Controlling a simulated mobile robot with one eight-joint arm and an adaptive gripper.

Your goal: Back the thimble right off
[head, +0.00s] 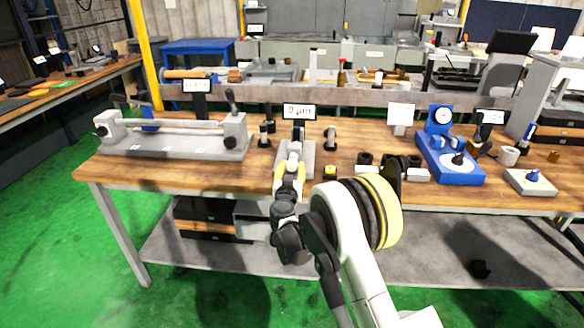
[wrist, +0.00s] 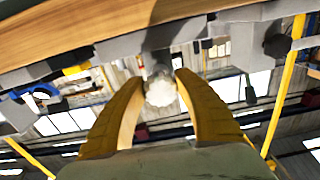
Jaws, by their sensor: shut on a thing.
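The thimble (wrist: 160,90) is a pale, ridged round knob between the two yellow fingertips in the wrist view. My gripper (wrist: 160,78) is shut on it, one finger on each side. In the head view my gripper (head: 290,170) is at the front of a small grey fixture (head: 308,158) on the wooden bench. My own gripper and arm hide the thimble there. A display (head: 299,111) behind the fixture reads 0 µm.
A grey bench fixture with a long bar (head: 175,143) stands at the left of the bench (head: 130,172). A blue dial gauge stand (head: 450,165) is at the right. Small black cylinders (head: 365,159) and a yellow block (head: 330,171) lie close to the right of the fixture.

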